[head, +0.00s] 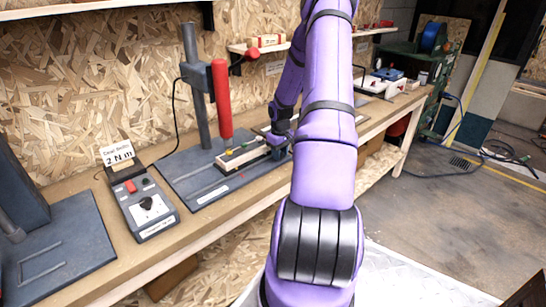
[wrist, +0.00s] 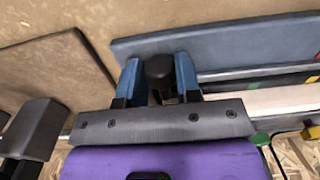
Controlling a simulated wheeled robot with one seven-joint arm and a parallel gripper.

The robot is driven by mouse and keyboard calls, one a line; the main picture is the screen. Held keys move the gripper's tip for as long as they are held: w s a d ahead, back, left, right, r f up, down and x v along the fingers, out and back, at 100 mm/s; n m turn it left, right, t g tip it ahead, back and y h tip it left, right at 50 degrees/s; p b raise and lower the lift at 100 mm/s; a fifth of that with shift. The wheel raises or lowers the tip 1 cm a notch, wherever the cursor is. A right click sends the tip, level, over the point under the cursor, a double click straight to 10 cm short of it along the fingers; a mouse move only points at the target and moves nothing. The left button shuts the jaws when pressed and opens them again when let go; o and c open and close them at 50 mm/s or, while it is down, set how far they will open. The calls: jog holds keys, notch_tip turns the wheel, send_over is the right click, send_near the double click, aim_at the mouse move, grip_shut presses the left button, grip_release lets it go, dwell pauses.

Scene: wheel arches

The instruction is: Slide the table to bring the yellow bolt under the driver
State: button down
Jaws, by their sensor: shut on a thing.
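The red driver (head: 222,98) hangs upright on a dark post over the sliding table (head: 243,157), a pale narrow block on a grey-blue base plate. Small coloured bolts sit along the table. A small yellowish spot, likely the yellow bolt (head: 229,150), shows close to the driver's tip; exact alignment cannot be told. My gripper (head: 280,142) is at the table's right end. In the wrist view, my gripper's blue fingers (wrist: 158,68) are closed around a black knob (wrist: 160,76). The arm partly hides the right end of the plate.
A torque box (head: 148,205) with a label card reading 2 N m stands left of the plate. Another dark stand (head: 60,240) is at the far left. Boxes and tools (head: 390,82) lie on the bench farther right. The floor at right is mostly open, with cables.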

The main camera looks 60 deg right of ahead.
jog(key=shift+d+r, duration=0.1)
jog(key=shift+d, duration=0.15)
jog(key=c, duration=0.8)
grip_release()
notch_tip(320, 180, up, 11)
jog(key=shift+f, duration=0.15)
jog(key=shift+s, duration=0.1)
